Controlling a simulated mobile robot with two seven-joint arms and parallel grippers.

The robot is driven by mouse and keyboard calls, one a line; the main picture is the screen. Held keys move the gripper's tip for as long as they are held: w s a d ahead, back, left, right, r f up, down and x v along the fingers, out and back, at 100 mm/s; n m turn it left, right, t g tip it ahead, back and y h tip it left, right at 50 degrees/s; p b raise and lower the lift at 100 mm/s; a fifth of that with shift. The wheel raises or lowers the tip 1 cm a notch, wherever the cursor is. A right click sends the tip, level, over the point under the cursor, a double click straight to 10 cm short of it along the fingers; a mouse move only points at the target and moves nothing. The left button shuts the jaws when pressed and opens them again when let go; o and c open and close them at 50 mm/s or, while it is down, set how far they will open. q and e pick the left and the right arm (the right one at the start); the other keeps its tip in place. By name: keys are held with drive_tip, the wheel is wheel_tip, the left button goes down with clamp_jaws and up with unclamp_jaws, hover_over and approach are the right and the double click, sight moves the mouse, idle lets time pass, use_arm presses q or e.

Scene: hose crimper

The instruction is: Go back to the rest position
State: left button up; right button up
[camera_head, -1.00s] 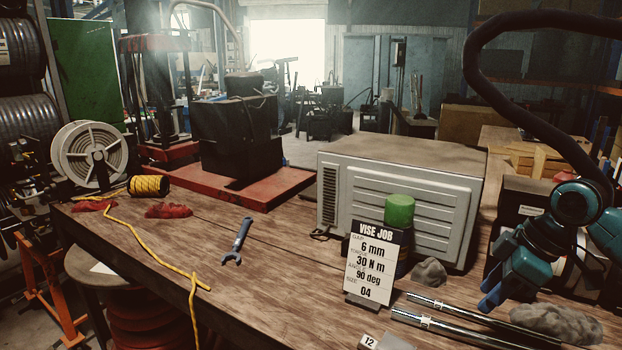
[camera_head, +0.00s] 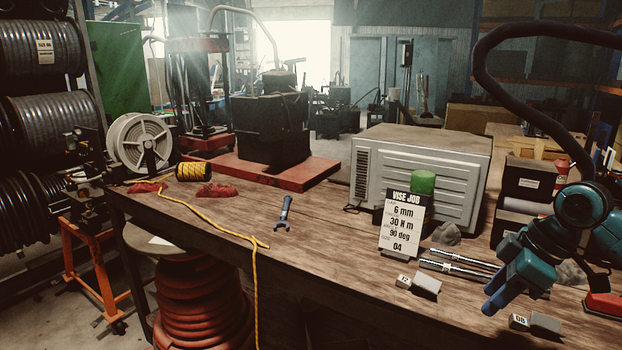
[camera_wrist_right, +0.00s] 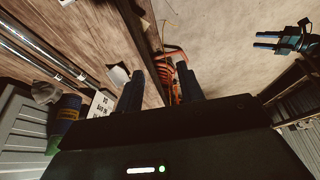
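My right gripper (camera_head: 497,298) hangs in the air at the right of the head view, over the front right of the workbench (camera_head: 330,235). In the right wrist view its two dark fingers (camera_wrist_right: 162,88) stand apart with nothing between them. My left gripper (camera_wrist_right: 268,40) shows small at the upper right of the right wrist view, its two blue fingers apart and empty. It is not in the head view.
A grey metal box (camera_head: 420,175) stands behind. Hose reels (camera_head: 40,120) fill the left. The bench's front middle is clear.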

drive_tip(key=s+a+f+m+t+y, duration=0.1)
drive_tip(key=s+a+f+m+t, duration=0.1)
drive_tip(key=a+f, duration=0.7)
drive_tip(key=s+a+f+m+t+y, duration=0.15)
drive_tip(key=a+f, duration=0.35)
drive_tip(key=f, duration=0.8)
drive_tip(key=s+a+f+m+t+h, duration=0.1)
drive_tip(key=s+f+m+t, duration=0.1)
drive_tip(key=s, duration=0.6)
drive_tip(key=s+a+f+m+t+h, duration=0.1)
drive_tip(key=s+f+m+t+h, duration=0.1)
drive_tip(key=s+f, duration=0.3)
drive_tip(key=s+m+t, duration=0.1)
drive_tip(key=s, duration=0.2)
drive_tip(key=shift+s+a+f, duration=0.15)
drive_tip(key=shift+s+f, duration=0.1)
